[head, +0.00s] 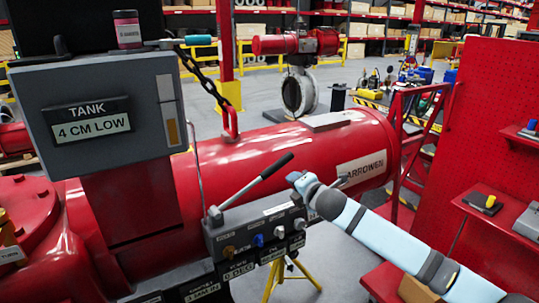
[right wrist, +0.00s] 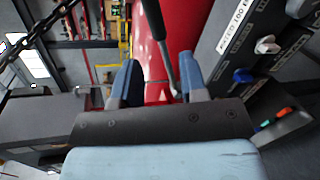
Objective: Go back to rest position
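My right arm comes in from the right in the head view, pale blue with dark joints. My right gripper (head: 305,181) is over the front of the red actuator cylinder (head: 265,150), just right of the black grip of a hand lever (head: 277,165). In the right wrist view, the two blue-tipped fingers (right wrist: 157,75) stand apart. The lever (right wrist: 160,35) shows in the gap between them, apparently beyond the fingers; contact cannot be told. My left arm and gripper are not in view.
A control panel (head: 258,240) with knobs sits below the lever. A grey box (head: 98,100) reading "TANK 4 CM LOW" stands at left, with a chain (head: 205,78) beside it. A red pegboard (head: 500,110) and shelves are at right. A yellow tripod (head: 290,275) stands below the panel.

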